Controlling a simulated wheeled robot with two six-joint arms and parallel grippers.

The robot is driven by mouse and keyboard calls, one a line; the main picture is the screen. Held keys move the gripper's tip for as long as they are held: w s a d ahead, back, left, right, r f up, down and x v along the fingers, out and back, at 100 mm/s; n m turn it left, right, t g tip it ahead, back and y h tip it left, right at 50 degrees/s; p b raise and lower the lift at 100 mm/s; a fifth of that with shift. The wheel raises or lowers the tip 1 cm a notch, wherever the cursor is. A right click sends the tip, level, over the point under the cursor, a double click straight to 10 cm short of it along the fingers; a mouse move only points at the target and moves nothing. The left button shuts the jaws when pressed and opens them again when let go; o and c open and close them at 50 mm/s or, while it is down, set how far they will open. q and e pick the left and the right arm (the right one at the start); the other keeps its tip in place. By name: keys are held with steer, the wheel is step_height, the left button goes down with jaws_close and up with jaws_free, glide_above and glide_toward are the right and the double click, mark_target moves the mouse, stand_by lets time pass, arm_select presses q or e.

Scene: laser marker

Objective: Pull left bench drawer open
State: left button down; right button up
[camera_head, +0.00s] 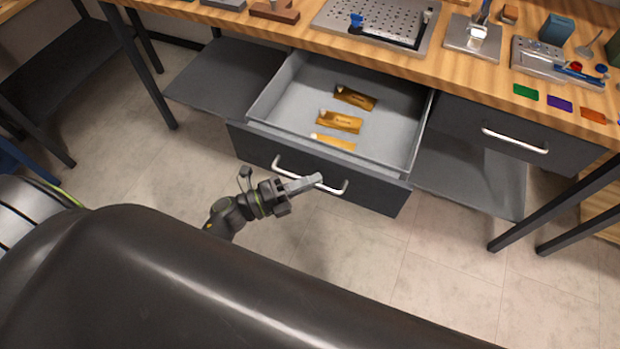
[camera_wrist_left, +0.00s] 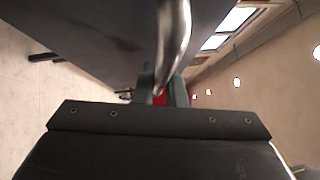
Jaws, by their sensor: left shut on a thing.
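The left bench drawer (camera_head: 255,141) stands pulled out from under the wooden bench, its grey inside showing. Its curved metal handle (camera_head: 283,172) is on the dark front panel. My left gripper (camera_head: 312,181) is shut on the handle near its middle. My right gripper is in neither view.
The right drawer (camera_head: 470,126) is shut, with its own metal handle (camera_head: 515,141). The bench top (camera_head: 300,36) holds a perforated plate (camera_head: 375,20), small fixtures and coloured tags. Dark bench legs (camera_head: 555,203) stand at the right. The floor (camera_head: 440,270) before the drawer is clear.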

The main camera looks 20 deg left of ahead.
arm_select(q)
steer(key=c, duration=1.5)
jaws_free()
steer(key=shift+b+v, duration=2.05)
steer(key=shift+v, duration=6.7)
